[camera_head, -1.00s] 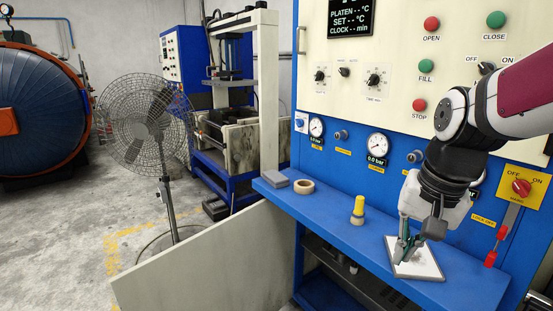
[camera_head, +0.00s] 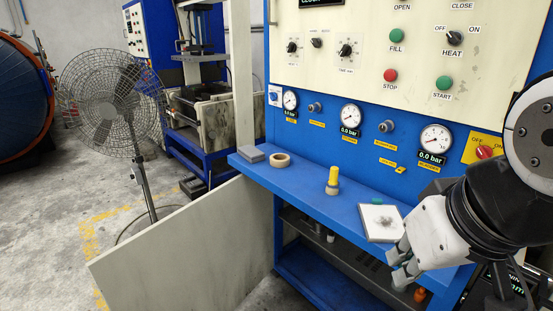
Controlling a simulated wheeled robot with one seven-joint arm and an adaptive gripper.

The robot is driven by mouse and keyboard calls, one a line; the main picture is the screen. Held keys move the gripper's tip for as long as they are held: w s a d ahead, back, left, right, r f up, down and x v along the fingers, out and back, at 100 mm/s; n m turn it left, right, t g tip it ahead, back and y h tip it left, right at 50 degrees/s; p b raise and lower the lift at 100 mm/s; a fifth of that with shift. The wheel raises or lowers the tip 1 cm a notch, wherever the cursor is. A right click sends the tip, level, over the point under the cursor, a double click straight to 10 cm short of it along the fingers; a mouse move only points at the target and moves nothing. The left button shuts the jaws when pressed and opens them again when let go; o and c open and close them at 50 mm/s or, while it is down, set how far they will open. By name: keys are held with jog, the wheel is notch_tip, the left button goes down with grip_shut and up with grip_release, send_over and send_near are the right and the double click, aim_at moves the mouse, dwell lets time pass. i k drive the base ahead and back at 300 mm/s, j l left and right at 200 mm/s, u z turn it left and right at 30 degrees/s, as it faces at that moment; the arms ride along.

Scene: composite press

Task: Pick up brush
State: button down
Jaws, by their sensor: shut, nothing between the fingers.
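A small upright item with a yellow top and a pale lower part (camera_head: 333,181) stands on the blue shelf (camera_head: 345,215); it looks like the brush, but its bristles are too small to make out. My gripper (camera_head: 399,265) is at the shelf's front edge, to the right of and nearer than the yellow item, and apart from it. Its fingers are shut and empty. A white square plate (camera_head: 371,232) lies just behind and left of the fingers, with a greyish patch on it and a small green bit at its far edge. My gripper partly hides its right side.
A tan tape ring (camera_head: 280,160) and a grey block (camera_head: 251,155) lie at the shelf's left end. Gauges and knobs line the panel behind. A fan (camera_head: 112,103) stands at left. The shelf between ring and yellow item is clear.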

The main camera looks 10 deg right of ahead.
aim_at(333, 184)
jog(key=i+z, duration=0.1)
jog(key=z, duration=0.7)
jog(key=i+j+z, duration=0.25)
jog(key=j+z, duration=0.25)
jog(key=i+j+z, duration=0.1)
jog(key=j+z, duration=0.15)
jog(key=j, duration=0.15)
jog(key=i+j+z, duration=0.1)
jog(key=j+z, duration=0.2)
jog(key=i+j, duration=0.1)
jog(key=j, duration=1.1)
jog(key=i+z, duration=0.05)
jog(key=i, duration=0.05)
